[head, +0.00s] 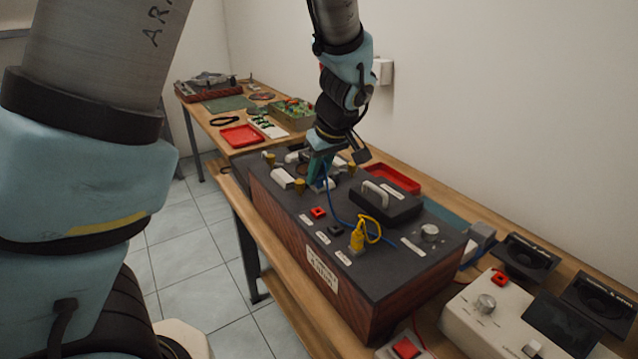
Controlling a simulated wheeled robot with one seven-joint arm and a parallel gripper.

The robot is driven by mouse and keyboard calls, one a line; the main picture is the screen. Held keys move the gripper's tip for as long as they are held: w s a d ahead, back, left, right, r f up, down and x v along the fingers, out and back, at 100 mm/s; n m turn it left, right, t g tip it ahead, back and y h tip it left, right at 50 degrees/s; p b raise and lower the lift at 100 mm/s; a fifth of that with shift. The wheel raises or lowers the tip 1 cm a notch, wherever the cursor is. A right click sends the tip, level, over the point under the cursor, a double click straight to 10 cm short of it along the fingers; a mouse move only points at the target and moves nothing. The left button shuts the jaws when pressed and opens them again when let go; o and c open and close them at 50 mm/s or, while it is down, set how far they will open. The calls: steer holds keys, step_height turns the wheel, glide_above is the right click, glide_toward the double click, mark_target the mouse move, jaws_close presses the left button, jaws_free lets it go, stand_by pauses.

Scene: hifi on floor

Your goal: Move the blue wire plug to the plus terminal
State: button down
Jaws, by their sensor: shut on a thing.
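A large dark box (390,287) with wood-patterned sides stands on the bench, its top carrying knobs, labels and buttons. My gripper (320,182) points down at the far left part of its top. It is shut, with a blue wire (336,213) running from its fingers across the top; the blue plug itself is mostly hidden between the fingers. Brass-coloured posts stand around my gripper: one left (270,158), one in front (300,187) and one right (351,169). The labels are too small to read, so I cannot tell which is the plus terminal.
A yellow plug with a looped wire (358,239) stands up from the box top. A black handled block (371,207) lies behind it. A red tray (393,179) is behind the box. A cream instrument (510,318) and dark meters (526,257) stand at right.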

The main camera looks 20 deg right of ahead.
steer(key=shift+f+b, duration=1.4)
steer(key=shift+f, duration=0.95)
steer(key=shift+f+b, duration=1)
steer(key=shift+b, duration=0.25)
stand_by(2.5)
steer(key=c, duration=0.7)
jaws_free()
steer(key=shift+w+r+p+v, duration=0.15)
steer(key=shift+w+p+v, duration=0.2)
steer(key=shift+v, duration=2.2)
steer(key=shift+w+r+p+v, duration=0.15)
steer(key=shift+w+p+v, duration=0.2)
steer(key=shift+v, duration=2.25)
steer(key=shift+w+r+p+v, duration=0.1)
steer(key=shift+w+p+v, duration=0.2)
steer(key=shift+v, duration=2.25)
